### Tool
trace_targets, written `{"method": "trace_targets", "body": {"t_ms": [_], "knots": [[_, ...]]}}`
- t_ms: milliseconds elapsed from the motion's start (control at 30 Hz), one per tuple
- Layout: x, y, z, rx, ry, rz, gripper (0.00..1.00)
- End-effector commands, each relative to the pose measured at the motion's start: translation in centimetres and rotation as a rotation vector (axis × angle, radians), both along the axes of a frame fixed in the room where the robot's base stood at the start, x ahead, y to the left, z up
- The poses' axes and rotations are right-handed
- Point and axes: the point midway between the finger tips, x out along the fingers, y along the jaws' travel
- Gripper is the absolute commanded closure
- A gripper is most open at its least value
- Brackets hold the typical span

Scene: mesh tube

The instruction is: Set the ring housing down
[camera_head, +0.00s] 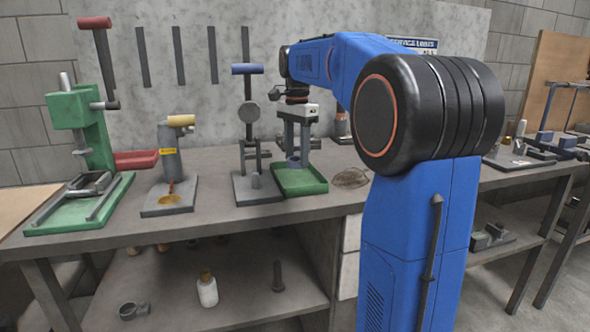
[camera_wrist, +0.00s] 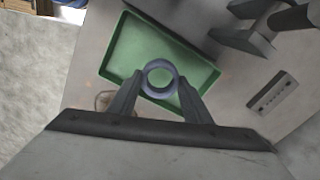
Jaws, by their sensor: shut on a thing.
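The ring housing (camera_wrist: 146,80) is a small blue-grey ring with a round hole, held between my gripper's fingertips in the wrist view. My gripper (camera_head: 293,160) points down over the green tray (camera_head: 312,185) on the workbench and is shut on the ring housing. In the head view the ring shows small and partly hidden between the fingers, low over the tray. The green tray (camera_wrist: 117,58) lies beneath it in the wrist view and looks otherwise empty. I cannot tell whether the ring touches the tray floor.
A grey press with a blue handle (camera_head: 248,69) stands just left of the tray. A wire mesh coil (camera_head: 350,178) lies right of the tray.

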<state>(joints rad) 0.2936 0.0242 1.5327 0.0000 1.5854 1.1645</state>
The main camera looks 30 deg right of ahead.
Motion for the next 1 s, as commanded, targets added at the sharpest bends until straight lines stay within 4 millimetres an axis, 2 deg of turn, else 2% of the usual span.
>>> {"method": "trace_targets", "body": {"t_ms": [167, 433, 800, 833, 900, 1000], "knots": [[0.0, 0.0, -1.0, 0.0, -0.001, 0.0, 0.87], [0.0, 0.0, -4.3, 0.0, 0.0, 0.0, 0.87], [0.0, 0.0, -4.6, 0.0, -0.001, 0.0, 0.87], [0.0, 0.0, -4.7, 0.0, -0.001, 0.0, 0.53], [0.0, 0.0, -4.7, 0.0, -0.001, 0.0, 0.37], [0.0, 0.0, -4.7, 0.0, -0.001, 0.0, 0.37]]}}
